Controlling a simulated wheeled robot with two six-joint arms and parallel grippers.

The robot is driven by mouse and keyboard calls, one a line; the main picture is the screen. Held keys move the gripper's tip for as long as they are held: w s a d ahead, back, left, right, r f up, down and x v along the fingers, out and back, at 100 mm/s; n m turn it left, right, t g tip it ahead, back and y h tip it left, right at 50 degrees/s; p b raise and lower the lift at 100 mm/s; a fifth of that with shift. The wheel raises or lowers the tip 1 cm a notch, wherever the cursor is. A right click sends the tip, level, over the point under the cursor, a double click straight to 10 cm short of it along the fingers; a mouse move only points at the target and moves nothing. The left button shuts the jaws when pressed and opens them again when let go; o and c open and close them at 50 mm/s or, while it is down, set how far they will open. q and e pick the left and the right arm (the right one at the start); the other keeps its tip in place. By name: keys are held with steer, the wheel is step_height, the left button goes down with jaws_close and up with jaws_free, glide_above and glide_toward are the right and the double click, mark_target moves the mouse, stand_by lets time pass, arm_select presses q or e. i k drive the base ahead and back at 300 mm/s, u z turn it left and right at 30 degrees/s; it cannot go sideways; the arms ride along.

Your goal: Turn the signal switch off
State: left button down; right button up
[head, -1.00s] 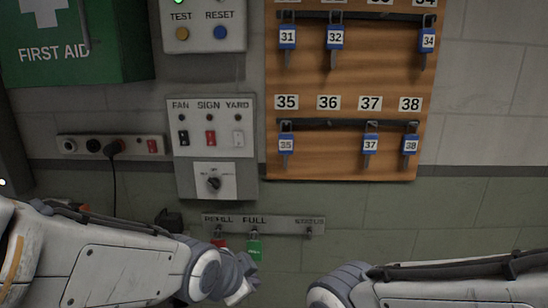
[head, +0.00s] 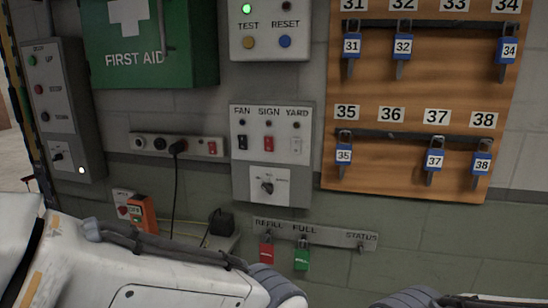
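The switch panel (head: 271,153) is on the wall in the middle of the head view. It has FAN, SIGN and YARD labels over a black, a red and a white rocker. Below them is a black rotary knob (head: 267,187) on a pale plate with tiny labels I cannot read. A grey control box (head: 62,110) at the left has several buttons, a small black switch (head: 57,157) and a lit white lamp (head: 81,170). I cannot tell which control is the signal switch. Parts of both my arms show along the bottom; neither gripper's fingers are in view.
A TEST/RESET box (head: 269,30) has a lit green lamp. A wooden key board (head: 400,160) hangs right. A socket strip (head: 177,147) carries a plugged cable. Red (head: 266,253) and green (head: 301,258) tags hang from a rail (head: 315,233) low on the wall. An orange device (head: 141,214) stands lower left.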

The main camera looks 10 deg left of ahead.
mark_target(268, 187)
steer(key=k, duration=1.3)
steer(key=u, duration=0.65)
steer(key=i, duration=0.55)
steer(key=u, duration=0.55)
steer(key=i, duration=0.75)
steer(key=z, duration=0.85)
steer(key=i, duration=0.4)
steer(key=z, duration=0.4)
